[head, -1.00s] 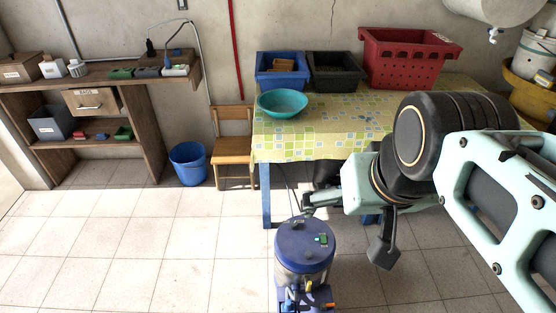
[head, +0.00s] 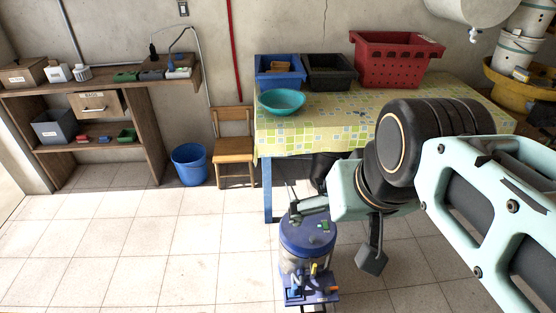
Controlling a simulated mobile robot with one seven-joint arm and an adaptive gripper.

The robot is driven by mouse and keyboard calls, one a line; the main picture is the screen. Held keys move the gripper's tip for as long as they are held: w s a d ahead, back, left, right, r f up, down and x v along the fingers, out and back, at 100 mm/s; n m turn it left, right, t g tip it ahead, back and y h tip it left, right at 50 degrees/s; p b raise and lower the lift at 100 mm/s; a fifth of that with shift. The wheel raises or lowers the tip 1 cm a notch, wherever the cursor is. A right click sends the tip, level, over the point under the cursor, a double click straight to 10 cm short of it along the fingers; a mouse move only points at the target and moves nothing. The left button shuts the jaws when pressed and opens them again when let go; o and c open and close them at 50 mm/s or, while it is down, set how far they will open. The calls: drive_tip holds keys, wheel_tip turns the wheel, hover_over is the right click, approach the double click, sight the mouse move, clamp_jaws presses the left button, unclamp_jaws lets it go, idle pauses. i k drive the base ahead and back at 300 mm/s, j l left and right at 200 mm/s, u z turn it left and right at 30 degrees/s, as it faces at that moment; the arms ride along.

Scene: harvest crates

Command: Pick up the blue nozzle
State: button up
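I cannot make out a separate blue nozzle in this view. A canister with a blue lid (head: 308,234) stands on the floor at the bottom centre. Small blue, yellow and orange parts (head: 312,290) sit at its front and are too small to tell apart. My gripper (head: 331,240) is open, its two fingers spread wide and apparently empty. One finger overlaps the canister's lid in the picture; the other hangs to the right of the canister. I cannot tell whether the gripper touches the canister.
A table with a patterned cloth (head: 345,108) holds a blue crate (head: 267,80), a black crate (head: 330,86), a red crate (head: 385,80) and a teal bowl (head: 281,103). A chair (head: 234,156), blue bucket (head: 189,178) and shelf unit (head: 137,123) stand left. Tiled floor at left front is clear.

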sight(294, 293)
drive_tip(key=l+u, duration=0.5)
drive_tip(key=l, duration=0.3)
drive_tip(key=l+u, duration=0.5)
drive_tip(key=l, duration=0.3)
drive_tip(key=k, duration=0.65)
drive_tip(key=i+j+z, duration=0.55)
drive_tip(key=j, duration=0.15)
drive_tip(key=i+j+z, duration=0.25)
drive_tip(key=j, duration=0.15)
drive_tip(key=i+j+z, duration=0.2)
